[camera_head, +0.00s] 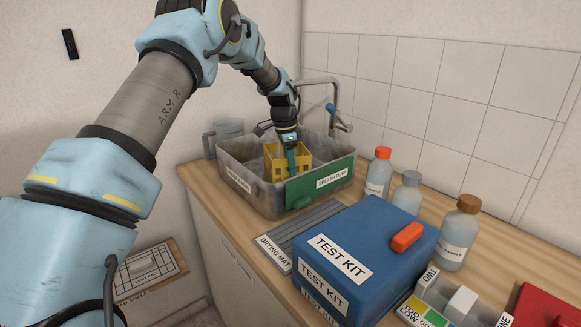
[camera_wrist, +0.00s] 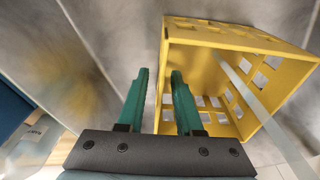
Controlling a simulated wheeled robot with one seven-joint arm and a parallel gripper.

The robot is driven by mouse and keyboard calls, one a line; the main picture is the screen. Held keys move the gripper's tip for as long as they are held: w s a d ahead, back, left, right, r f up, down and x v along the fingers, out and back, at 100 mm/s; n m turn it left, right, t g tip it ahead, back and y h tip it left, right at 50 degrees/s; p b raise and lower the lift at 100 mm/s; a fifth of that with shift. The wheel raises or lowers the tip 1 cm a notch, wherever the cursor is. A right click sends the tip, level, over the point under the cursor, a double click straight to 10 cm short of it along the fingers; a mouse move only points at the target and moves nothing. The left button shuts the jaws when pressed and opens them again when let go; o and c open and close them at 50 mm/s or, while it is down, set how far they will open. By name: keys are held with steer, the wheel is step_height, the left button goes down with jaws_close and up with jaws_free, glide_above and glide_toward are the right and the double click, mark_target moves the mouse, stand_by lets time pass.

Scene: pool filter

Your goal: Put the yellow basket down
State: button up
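The yellow basket (camera_head: 272,166) is inside the grey sink basin (camera_head: 232,160), behind the green splash flap (camera_head: 322,182). In the wrist view the open-topped basket (camera_wrist: 240,38) fills the right side, with square holes in its walls. My gripper (camera_head: 291,168) points down at the basket. In the wrist view the green fingers of my gripper (camera_wrist: 160,78) stand apart on either side of one basket wall, with a visible gap, the right finger inside the basket. The basket's underside is hidden, so I cannot tell whether it touches the basin floor.
A grey drying mat (camera_head: 300,230) lies in front. A blue test kit box (camera_head: 375,240) and several bottles (camera_head: 379,172) stand to the right.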

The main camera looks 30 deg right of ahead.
steer(key=r+b, duration=0.1)
steer(key=r, duration=0.3)
steer(key=a+r, duration=0.1)
steer(key=r, duration=0.3)
steer(key=r+b, duration=0.1)
steer(key=r, duration=0.3)
steer(key=shift+w+a+r+b, duration=0.1)
steer(key=shift+w+a+b, duration=0.05)
steer(key=shift+b, duration=0.15)
steer(key=a+n, duration=0.1)
steer(key=a, duration=0.3)
steer(key=a+n, duration=0.2)
steer(key=a, duration=0.3)
steer(key=a+f+n, duration=0.1)
steer(key=a+n, duration=0.1)
steer(key=a, duration=0.3)
steer(key=shift+w+t, duration=0.2)
steer(key=shift+t, duration=0.1)
steer(key=s+a+f+n, duration=0.2)
steer(key=s+a+n, duration=0.2)
steer(key=a, duration=0.5)
steer(key=s+a+f+n, duration=0.2)
steer(key=s+a+n, duration=0.3)
steer(key=s+a, duration=0.3)
steer(key=s+a+f+n+t+y, duration=0.1)
steer(key=s+a+n, duration=0.4)
steer(key=a, duration=0.6)
steer(key=shift+s+f, duration=0.75)
steer(key=shift+s, duration=0.35)
steer(key=shift+a, duration=0.1)
